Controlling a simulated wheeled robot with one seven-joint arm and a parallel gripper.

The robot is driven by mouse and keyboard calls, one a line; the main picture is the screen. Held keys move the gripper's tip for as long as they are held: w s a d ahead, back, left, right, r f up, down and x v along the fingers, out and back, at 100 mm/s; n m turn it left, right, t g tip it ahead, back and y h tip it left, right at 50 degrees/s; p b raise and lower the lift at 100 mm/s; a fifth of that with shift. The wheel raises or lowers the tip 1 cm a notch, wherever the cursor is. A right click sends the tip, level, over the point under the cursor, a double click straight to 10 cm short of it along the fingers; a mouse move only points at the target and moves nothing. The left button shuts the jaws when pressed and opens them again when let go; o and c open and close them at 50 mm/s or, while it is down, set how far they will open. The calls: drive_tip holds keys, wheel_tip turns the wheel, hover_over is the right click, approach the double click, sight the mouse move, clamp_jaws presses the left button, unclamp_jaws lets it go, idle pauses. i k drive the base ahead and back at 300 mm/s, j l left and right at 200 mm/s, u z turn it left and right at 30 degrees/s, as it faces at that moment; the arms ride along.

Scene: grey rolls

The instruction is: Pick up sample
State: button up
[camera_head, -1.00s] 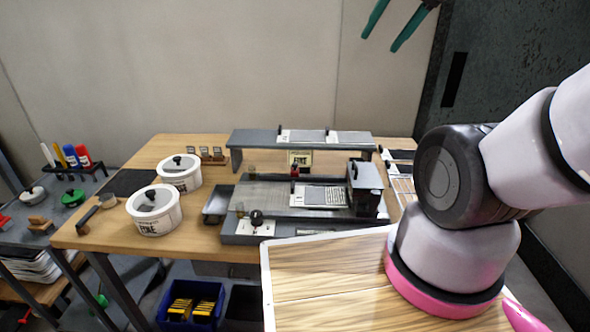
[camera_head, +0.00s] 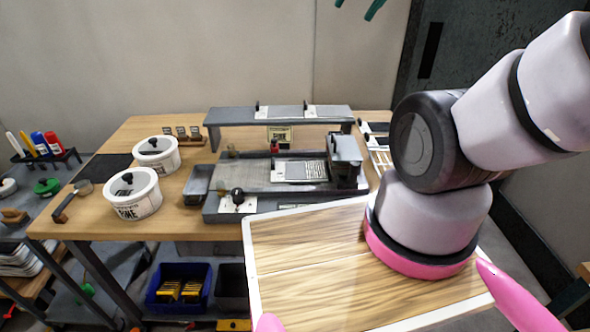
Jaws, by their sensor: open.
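I cannot tell which thing is the sample. A grey bench machine (camera_head: 262,204) with a flat bed stands on the wooden table. A lighter panel with a grid (camera_head: 300,170) lies on its bed, and a small red and black piece (camera_head: 274,147) stands behind that. A small wooden rack (camera_head: 190,140) with several small upright pieces stands at the back left of the table. Two white lidded tubs, one nearer (camera_head: 134,208) and one farther (camera_head: 158,163), stand left of the machine. My arm rises at the right and leaves the picture; my gripper is out of view.
The wooden table (camera_head: 160,222) has some bare room around the tubs. A grey raised shelf (camera_head: 225,117) spans its back. A handled tool (camera_head: 65,208) lies at its left edge. A blue bin (camera_head: 155,302) with yellow items sits below.

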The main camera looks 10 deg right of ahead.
sight(304, 171)
drive_tip(key=k+j+z, duration=0.15)
drive_tip(key=k+j, duration=0.35)
drive_tip(key=j+z, duration=0.1)
drive_tip(key=j, duration=0.35)
drive_tip(key=k+j+z, duration=0.15)
drive_tip(key=j, duration=0.3)
drive_tip(key=k+j+z, duration=0.1)
drive_tip(key=j, duration=0.4)
drive_tip(key=k+j+z, duration=0.15)
drive_tip(key=j, duration=0.25)
drive_tip(key=i+j+z, duration=0.15)
drive_tip(key=j, duration=0.35)
drive_tip(key=i+j+z, duration=0.1)
drive_tip(key=j, duration=0.45)
drive_tip(key=i+j+z, duration=0.15)
drive_tip(key=j, duration=0.4)
drive_tip(key=k, duration=0.05)
